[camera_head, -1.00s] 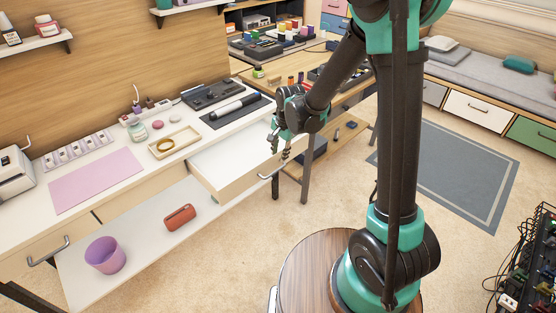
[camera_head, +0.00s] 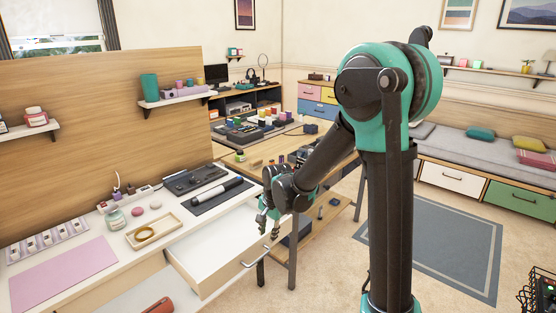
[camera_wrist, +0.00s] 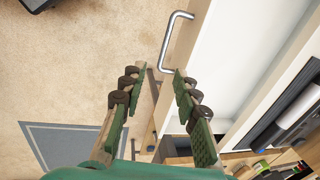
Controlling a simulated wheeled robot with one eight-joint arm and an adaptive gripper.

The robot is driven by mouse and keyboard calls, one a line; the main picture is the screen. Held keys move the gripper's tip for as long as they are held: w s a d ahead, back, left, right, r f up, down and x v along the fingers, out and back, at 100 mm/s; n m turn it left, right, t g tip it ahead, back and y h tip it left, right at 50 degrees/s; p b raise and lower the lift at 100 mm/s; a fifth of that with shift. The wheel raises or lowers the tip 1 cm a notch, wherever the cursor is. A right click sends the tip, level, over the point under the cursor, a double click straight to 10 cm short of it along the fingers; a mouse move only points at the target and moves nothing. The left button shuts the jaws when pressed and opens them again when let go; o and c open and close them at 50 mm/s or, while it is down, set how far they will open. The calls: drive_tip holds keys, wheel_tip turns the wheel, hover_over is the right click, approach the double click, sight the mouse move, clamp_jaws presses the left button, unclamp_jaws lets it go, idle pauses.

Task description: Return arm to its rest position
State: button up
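My gripper (camera_head: 267,222) is at the end of my arm in the head view, just above the far right corner of an open drawer (camera_head: 215,268). In the wrist view my gripper (camera_wrist: 158,88) has its two green-padded fingers spread apart with nothing between them. The metal drawer handle (camera_wrist: 172,40) lies beyond the fingertips in the wrist view, apart from them. The drawer is pulled out from the white desk and its visible inside is empty. My arm is bent at the elbow and reaches left to the drawer.
The desk holds a wooden tray (camera_head: 153,231) with a gold ring, a jar (camera_head: 115,219), a pink mat (camera_head: 62,276) and a dark pad (camera_head: 218,196). A wooden side table (camera_head: 270,148) stands close behind my gripper. Open floor with a grey rug (camera_head: 440,247) lies to the right.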

drive_tip(key=s+d+n+t, duration=0.1)
drive_tip(key=s+d+n, duration=0.2)
drive_tip(key=s+d, duration=0.5)
drive_tip(key=s+d+r+n+t+h, duration=0.1)
drive_tip(key=s+d+n, duration=0.3)
drive_tip(key=d, duration=1.2)
drive_tip(key=s, duration=0.4)
drive_tip(key=shift+s+d+r+n+t+h, duration=0.15)
drive_tip(key=shift+s+r+n+t+h, duration=0.1)
drive_tip(key=shift+n+t+h, duration=0.05)
